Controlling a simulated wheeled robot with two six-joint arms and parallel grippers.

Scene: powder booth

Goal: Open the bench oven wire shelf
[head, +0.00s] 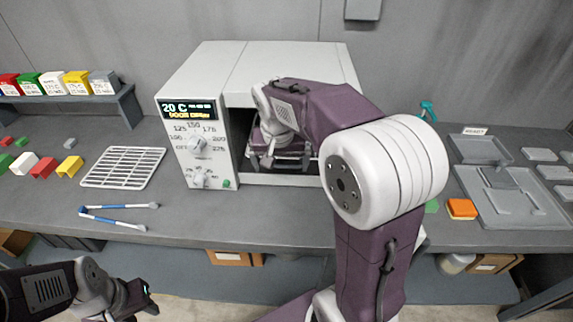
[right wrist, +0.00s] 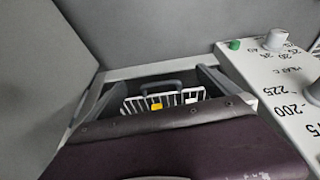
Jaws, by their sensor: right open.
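The bench oven (head: 290,62) stands at the back middle of the bench, with its control panel at the left and its front opening uncovered. In the right wrist view, the wire shelf (right wrist: 135,106) lies in the oven, with a grey handle (right wrist: 160,88) and a small yellow and a small white piece on it. My right gripper (head: 285,162) is at the oven opening. Its open fingers show in the right wrist view (right wrist: 158,95), to either side of the handle; contact cannot be told. In the head view my arm hides much of the opening. My left gripper (head: 145,299) is low at the left, away from the oven.
A white wire rack (head: 123,167) and blue-handled tongs (head: 118,217) lie on the bench left of the oven. Coloured blocks (head: 43,165) lie farther left, below a shelf of small boxes (head: 62,84). Grey trays (head: 505,190) and an orange block (head: 461,208) are at the right.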

